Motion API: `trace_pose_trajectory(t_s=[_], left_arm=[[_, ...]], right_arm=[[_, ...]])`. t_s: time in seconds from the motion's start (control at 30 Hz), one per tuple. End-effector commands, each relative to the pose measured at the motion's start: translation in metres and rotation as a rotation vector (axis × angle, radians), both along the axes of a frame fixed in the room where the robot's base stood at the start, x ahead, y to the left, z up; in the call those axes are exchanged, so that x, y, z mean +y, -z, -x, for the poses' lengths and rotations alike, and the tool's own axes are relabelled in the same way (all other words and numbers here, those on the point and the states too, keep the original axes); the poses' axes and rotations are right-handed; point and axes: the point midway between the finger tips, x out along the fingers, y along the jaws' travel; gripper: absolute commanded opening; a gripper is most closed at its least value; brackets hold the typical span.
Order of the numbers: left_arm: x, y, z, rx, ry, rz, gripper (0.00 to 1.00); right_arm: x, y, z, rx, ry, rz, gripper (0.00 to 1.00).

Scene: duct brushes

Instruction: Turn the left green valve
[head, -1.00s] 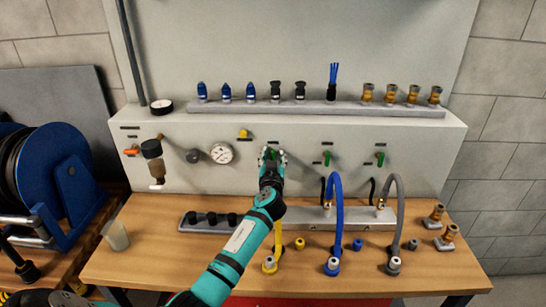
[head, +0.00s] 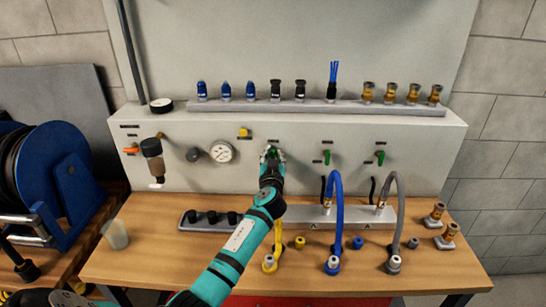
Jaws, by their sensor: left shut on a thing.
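My left gripper (head: 272,156) is at the front of the grey panel, shut on the left green valve (head: 271,152). Only a little of the green handle shows between the fingers, and my gripper hides the rest, so its exact angle is hard to tell. Two more green valves are to the right on the panel, the middle one (head: 327,157) and the right one (head: 380,157), both with their handles roughly upright. My right gripper is not in view.
A pressure gauge (head: 221,152) and a yellow knob (head: 244,133) are left of my gripper. A yellow hose (head: 277,245), a blue hose (head: 338,205) and a grey hose (head: 400,215) stand below. A shelf (head: 320,108) with several fittings runs above.

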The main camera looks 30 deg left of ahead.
Motion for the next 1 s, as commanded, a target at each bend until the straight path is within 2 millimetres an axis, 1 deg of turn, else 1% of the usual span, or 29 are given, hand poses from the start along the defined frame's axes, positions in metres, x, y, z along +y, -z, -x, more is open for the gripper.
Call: trace_pose_trajectory(t_s=[0.2,0.5,1.0], left_arm=[[-0.001,0.002,-0.001,0.083,0.000,-0.135,0.00],[-0.002,0.002,-0.001,0.232,0.000,-0.375,0.00],[-0.004,0.003,-0.002,0.481,0.002,-0.782,0.00]], right_arm=[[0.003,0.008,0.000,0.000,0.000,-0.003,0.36],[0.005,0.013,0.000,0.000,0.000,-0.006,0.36],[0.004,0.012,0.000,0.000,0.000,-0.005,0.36]])
